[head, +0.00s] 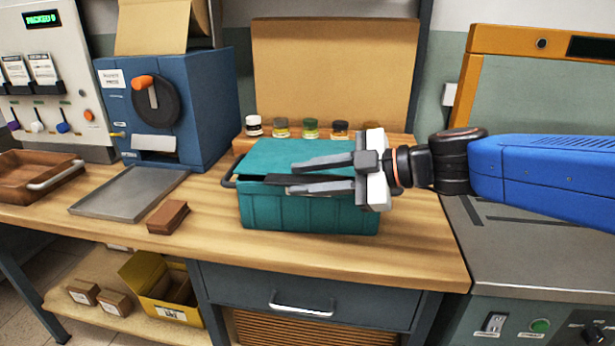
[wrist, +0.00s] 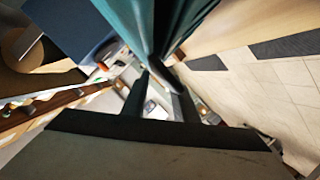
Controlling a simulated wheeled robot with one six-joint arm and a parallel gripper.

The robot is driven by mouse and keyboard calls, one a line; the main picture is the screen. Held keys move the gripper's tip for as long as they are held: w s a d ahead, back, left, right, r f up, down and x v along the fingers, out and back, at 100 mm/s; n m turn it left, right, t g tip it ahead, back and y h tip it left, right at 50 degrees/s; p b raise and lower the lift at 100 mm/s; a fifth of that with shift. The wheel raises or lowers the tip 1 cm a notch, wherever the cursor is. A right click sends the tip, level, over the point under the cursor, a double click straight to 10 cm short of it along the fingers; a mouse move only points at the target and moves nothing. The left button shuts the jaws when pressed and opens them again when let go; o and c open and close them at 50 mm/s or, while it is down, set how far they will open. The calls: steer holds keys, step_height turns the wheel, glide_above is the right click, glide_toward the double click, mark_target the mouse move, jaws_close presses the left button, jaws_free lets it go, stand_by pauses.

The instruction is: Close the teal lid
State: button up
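The teal lid (head: 285,155) lies over the teal box (head: 300,215) on the wooden bench. It looks nearly flat, with a dark gap under its front left edge, so it seems slightly ajar. My gripper (head: 290,176) reaches in from the right at the lid's front edge, its two fingers apart. The fingers overlap the lid and box front in the head view; I cannot tell whether they touch. In the wrist view, the gripper's fingers (wrist: 162,92) are apart, with teal surfaces (wrist: 150,20) just above them. The box's right end is partly hidden behind my gripper.
Several small jars (head: 310,129) stand behind the box, before a brown board (head: 335,75). A grey tray (head: 130,192) and a brown block (head: 168,217) lie to the left. A blue machine (head: 200,110) stands behind them. Bare bench (head: 420,255) shows at front right.

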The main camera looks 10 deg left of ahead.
stand_by(0.3)
steer(key=v, duration=1.7)
steer(key=shift+d, duration=0.25)
steer(key=shift+f, duration=0.1)
stand_by(0.4)
